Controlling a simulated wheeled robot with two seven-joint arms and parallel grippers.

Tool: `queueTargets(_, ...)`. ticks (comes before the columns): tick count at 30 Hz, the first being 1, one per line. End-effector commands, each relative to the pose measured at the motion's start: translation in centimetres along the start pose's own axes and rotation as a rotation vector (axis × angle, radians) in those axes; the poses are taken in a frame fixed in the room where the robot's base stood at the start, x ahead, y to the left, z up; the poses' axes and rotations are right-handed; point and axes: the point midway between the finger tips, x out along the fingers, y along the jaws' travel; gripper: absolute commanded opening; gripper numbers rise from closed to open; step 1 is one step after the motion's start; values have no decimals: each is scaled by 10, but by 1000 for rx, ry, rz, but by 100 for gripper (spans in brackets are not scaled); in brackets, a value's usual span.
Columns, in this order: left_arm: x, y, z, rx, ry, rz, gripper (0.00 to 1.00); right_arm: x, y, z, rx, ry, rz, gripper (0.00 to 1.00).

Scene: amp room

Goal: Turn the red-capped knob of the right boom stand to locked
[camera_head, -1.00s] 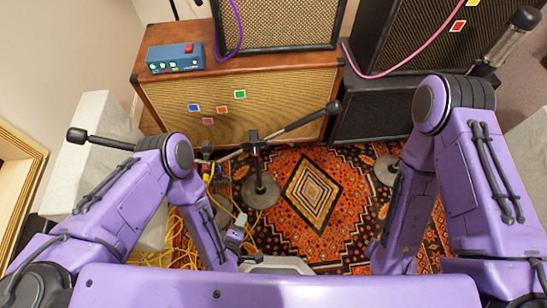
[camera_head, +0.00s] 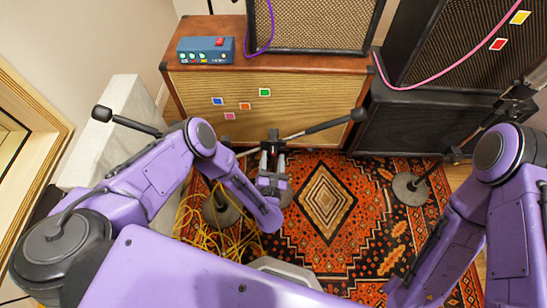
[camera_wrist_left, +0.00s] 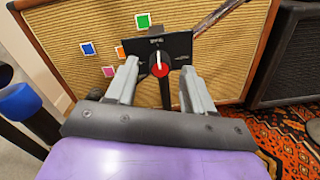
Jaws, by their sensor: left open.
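The red-capped knob (camera_wrist_left: 159,70) sits on a black plate (camera_wrist_left: 178,47) in the left wrist view. Its white pointer stands roughly upright; the plate's lettering is too small to read. In the head view, the boom stand's black clamp (camera_head: 272,142) is in front of the tan cabinet, with its boom (camera_head: 325,125) rising to the right. My left gripper (camera_head: 271,172) is close in front of this clamp. In the wrist view its fingers (camera_wrist_left: 160,85) are open, one on each side of the knob; contact cannot be told. My right gripper is out of view.
A blue-capped part (camera_wrist_left: 20,100) is at the wrist view's left. Another stand base (camera_head: 221,208) and yellow cables (camera_head: 205,235) lie below my left arm. A third stand base (camera_head: 410,190) is on the right. The patterned rug (camera_head: 325,205) is mostly clear in the middle.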

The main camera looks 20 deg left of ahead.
Motion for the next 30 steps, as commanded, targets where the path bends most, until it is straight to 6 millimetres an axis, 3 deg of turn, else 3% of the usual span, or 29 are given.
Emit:
queueTargets(4,14,0,0,0,1,1,52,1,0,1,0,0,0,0)
queueTargets(12,16,0,0,2,1,-1,52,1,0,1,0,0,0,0)
queueTargets(17,16,0,0,2,1,0,0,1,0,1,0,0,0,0)
queueTargets(30,16,0,0,73,2,-1,0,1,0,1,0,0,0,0)
